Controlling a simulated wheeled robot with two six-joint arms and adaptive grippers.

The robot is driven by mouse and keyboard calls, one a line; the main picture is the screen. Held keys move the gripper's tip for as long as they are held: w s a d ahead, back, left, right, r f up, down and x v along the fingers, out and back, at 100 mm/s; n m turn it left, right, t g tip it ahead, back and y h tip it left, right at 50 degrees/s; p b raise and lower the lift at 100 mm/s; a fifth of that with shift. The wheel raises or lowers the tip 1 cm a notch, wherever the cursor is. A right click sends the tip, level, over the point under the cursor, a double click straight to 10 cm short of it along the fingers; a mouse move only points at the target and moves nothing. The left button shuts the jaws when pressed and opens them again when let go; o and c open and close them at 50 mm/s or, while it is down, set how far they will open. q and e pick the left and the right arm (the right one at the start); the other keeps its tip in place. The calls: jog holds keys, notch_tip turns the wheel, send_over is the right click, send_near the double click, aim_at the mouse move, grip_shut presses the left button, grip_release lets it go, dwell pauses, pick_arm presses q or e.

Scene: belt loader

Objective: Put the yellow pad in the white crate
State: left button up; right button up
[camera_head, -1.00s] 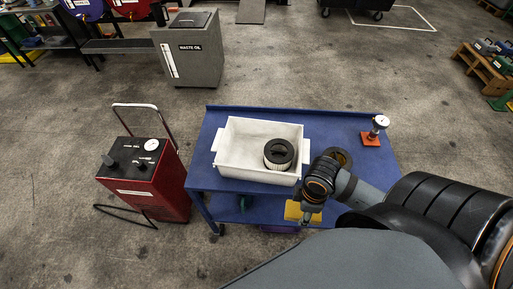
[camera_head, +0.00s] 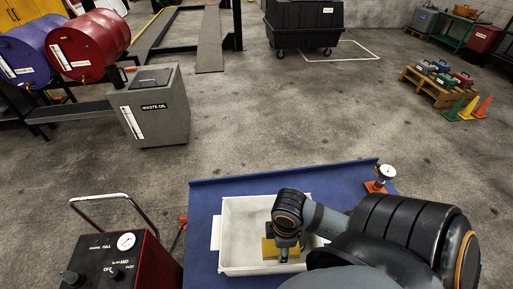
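The yellow pad (camera_head: 269,249) shows over the inside of the white crate (camera_head: 231,262), below my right wrist. My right gripper (camera_head: 284,255) points down at the pad and appears shut on it; the fingertips are small and partly hidden by my wrist. I cannot tell whether the pad touches the crate floor. The white crate sits on the blue cart top (camera_head: 205,200), its right part covered by my arm. My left gripper is out of view.
A dial gauge on an orange base (camera_head: 375,187) stands at the cart's far right corner. A red machine (camera_head: 147,262) with a handle stands left of the cart. The grey waste oil bin (camera_head: 155,110) is farther back. The black filter is not visible now.

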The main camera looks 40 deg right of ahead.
aim_at(272, 240)
jog(key=w+f+b, duration=0.1)
jog(key=w+a+f+b, duration=0.1)
jog(key=shift+w, duration=0.4)
jog(key=w+a+f+b, duration=0.1)
jog(key=w+f, duration=0.1)
jog(key=w, duration=0.1)
jog(key=w+a+f+b, duration=0.1)
jog(key=w+f+b, duration=0.1)
jog(key=w, duration=0.1)
jog(key=w+a+f+b, duration=0.1)
jog(key=w+f, duration=0.1)
jog(key=w, duration=0.1)
jog(key=shift+f+b, duration=0.35)
jog(key=shift+f, duration=0.05)
jog(key=shift+w+f, duration=0.1)
jog(key=shift+w, duration=0.2)
jog(key=f+b, duration=0.3)
jog(key=f, duration=0.1)
jog(key=shift+w+a, duration=0.1)
jog(key=shift+w, duration=0.25)
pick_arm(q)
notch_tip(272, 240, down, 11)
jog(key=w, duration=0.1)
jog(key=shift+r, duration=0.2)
